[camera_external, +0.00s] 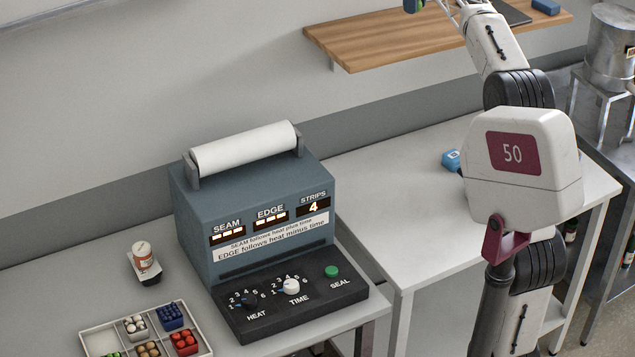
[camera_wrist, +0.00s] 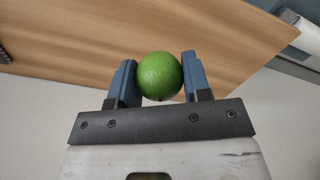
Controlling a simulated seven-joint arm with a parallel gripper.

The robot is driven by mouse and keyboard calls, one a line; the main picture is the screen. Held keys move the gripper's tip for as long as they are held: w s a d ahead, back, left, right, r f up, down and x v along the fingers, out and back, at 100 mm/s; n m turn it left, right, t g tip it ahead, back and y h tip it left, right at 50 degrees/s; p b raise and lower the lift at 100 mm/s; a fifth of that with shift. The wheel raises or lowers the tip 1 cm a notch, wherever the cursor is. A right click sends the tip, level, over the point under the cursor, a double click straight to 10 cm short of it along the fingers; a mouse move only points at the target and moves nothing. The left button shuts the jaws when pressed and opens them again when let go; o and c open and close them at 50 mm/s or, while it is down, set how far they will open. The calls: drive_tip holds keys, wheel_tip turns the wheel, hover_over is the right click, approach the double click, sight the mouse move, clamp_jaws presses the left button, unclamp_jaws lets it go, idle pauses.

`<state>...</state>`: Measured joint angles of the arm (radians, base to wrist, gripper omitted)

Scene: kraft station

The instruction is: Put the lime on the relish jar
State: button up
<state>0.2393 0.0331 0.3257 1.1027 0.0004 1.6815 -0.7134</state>
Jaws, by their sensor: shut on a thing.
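My gripper (camera_wrist: 160,82) is shut on a green lime (camera_wrist: 159,75), which sits between the two blue fingers in the wrist view. A wooden surface shows behind it. In the external view my gripper (camera_external: 413,5) is at the top edge, beside and above the wooden shelf, mostly cut off by the frame. A small jar (camera_external: 143,257) with a pale lid and an orange-brown label stands on a small stand on the left table. Its label is too small to read, so I cannot tell whether it is the relish jar.
A blue-grey sealing machine (camera_external: 250,200) with a white roll fills the middle. A sectioned white tray (camera_external: 97,340) of small coloured items is at lower left. The wooden shelf (camera_external: 400,38) is on the wall. A blue object (camera_external: 451,160) lies on the mostly clear right table.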

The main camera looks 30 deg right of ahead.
drive_tip(key=w+a+f+n, duration=0.2)
drive_tip(key=w+a, duration=0.1)
drive_tip(key=a, duration=0.4)
drive_tip(key=w+a+f+n, duration=0.2)
drive_tip(key=w+a+f, duration=0.1)
drive_tip(key=a, duration=0.4)
drive_tip(key=w+a+f+n, duration=0.2)
drive_tip(key=w+a, duration=0.2)
drive_tip(key=a, duration=0.4)
drive_tip(key=shift+f, duration=0.2)
drive_tip(key=w+a+f+n, duration=0.1)
drive_tip(key=a+f+n, duration=0.25)
drive_tip(key=a, duration=0.75)
drive_tip(key=w+a+f+n, duration=0.2)
drive_tip(key=a+f, duration=0.2)
drive_tip(key=a, duration=0.8)
drive_tip(key=s+a+f+n, duration=0.3)
drive_tip(key=s+a+f, duration=0.2)
drive_tip(key=a, duration=0.8)
drive_tip(key=s+a+f+n, duration=0.3)
drive_tip(key=s+a+f, duration=0.2)
drive_tip(key=a+f, duration=0.6)
drive_tip(key=s+a+f+n, duration=0.4)
drive_tip(key=a+f, duration=0.3)
drive_tip(key=a, duration=0.9)
drive_tip(key=shift+s+f, duration=0.4)
drive_tip(key=shift+d, duration=0.1)
hover_over(141, 247)
drive_tip(key=shift+f, duration=3.15)
